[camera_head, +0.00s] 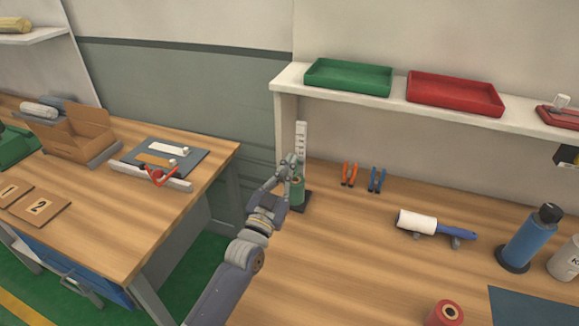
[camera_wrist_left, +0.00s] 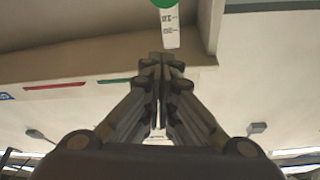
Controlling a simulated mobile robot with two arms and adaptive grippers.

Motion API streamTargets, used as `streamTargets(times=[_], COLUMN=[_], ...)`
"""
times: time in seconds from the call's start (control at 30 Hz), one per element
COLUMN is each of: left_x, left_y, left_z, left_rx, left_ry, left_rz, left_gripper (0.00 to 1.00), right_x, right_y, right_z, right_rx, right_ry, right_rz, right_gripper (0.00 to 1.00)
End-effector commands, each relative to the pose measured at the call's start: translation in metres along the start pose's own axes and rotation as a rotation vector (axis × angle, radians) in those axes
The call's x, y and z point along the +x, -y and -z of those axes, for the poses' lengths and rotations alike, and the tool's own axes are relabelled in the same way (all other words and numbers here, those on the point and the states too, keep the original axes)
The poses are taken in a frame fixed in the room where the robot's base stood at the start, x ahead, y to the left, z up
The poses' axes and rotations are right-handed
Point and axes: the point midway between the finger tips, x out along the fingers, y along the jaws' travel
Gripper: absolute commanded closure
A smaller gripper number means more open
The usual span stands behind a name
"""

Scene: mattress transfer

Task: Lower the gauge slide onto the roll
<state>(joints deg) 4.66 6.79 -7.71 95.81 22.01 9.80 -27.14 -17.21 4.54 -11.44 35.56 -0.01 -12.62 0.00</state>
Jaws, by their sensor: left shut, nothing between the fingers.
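A white upright gauge scale (camera_head: 301,139) stands at the left end of the right bench. A green roll (camera_head: 297,191) is upright in front of it on a dark base (camera_head: 304,204). My left gripper (camera_head: 289,164) is shut and empty, at the gauge just above the roll. It hides part of the gauge, and I cannot make out the slide clearly. In the left wrist view the closed fingers (camera_wrist_left: 160,62) point up toward the scale (camera_wrist_left: 169,32), with a green round part (camera_wrist_left: 164,3) at the top edge. Whether the fingers touch the gauge I cannot tell.
A shelf (camera_head: 288,80) above the bench holds a green tray (camera_head: 348,77) and a red tray (camera_head: 455,94). Orange pliers (camera_head: 350,174), blue pliers (camera_head: 377,180), a lint roller (camera_head: 432,226) and a blue bottle (camera_head: 530,238) are to the right.

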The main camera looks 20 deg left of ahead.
Motion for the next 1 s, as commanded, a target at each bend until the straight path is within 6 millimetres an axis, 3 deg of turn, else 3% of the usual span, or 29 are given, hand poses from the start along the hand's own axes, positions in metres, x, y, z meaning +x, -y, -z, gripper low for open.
streamTargets(times=[0.13,0.23,0.4,1.0], left_x=[0.029,0.022,0.016,0.012], left_y=[0.0,0.0,0.0,-0.001], left_z=[0.003,-0.016,-0.031,-0.042], left_rx=[-0.001,0.003,0.0,-0.001], left_ry=[-0.001,0.006,0.002,0.001], left_rz=[0.0,-0.003,-0.001,-0.001], left_gripper=[1.0,1.0,1.0,1.0], right_x=[-0.01,-0.01,-0.012,-0.009], right_y=[0.0,0.0,0.0,0.0], right_z=[0.001,0.001,0.001,0.001], right_rx=[0.0,0.0,0.0,-0.001], right_ry=[0.0,0.0,0.0,0.0], right_rz=[0.0,0.0,0.0,0.0], right_gripper=[0.6,0.6,0.6,0.6])
